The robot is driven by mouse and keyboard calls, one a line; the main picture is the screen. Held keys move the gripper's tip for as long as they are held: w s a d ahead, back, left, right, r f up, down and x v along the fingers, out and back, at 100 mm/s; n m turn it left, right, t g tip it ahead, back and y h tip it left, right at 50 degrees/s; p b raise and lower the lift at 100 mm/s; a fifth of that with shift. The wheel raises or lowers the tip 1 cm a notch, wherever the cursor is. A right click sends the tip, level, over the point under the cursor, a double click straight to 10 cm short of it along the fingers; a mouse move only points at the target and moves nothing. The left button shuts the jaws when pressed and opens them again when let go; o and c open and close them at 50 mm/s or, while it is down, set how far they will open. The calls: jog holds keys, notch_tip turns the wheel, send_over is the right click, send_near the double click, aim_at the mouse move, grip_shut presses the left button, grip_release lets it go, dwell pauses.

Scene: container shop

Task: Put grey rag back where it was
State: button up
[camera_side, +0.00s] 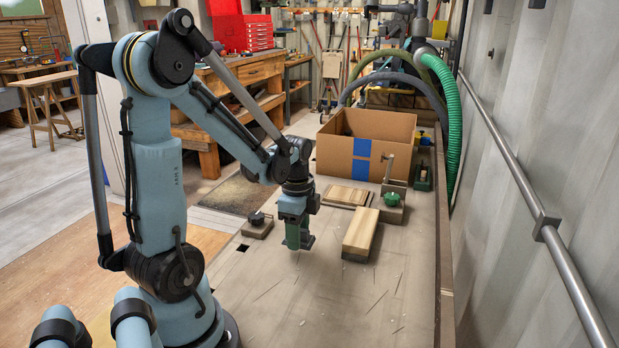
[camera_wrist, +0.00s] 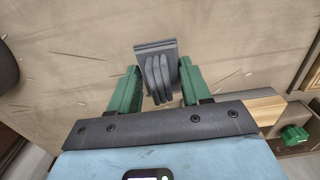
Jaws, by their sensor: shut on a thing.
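In the side view the rag is small and mostly hidden by the fingers. I cannot tell exactly how far it is above the bench top (camera_side: 300,310).
A pale wooden block (camera_side: 360,235) lies just right of my gripper. Behind are a flat wooden board (camera_side: 347,195), a fixture with a green knob (camera_side: 391,199) and an open cardboard box (camera_side: 340,158). A black-knobbed block (camera_side: 257,226) sits left. The bench front is clear.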

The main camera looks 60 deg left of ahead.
aim_at(299, 256)
jog(key=shift+f, duration=1.9)
jog(key=shift+f, duration=0.2)
jog(key=o, duration=1.1)
jog(key=shift+w, duration=0.1)
jog(key=shift+r, duration=0.15)
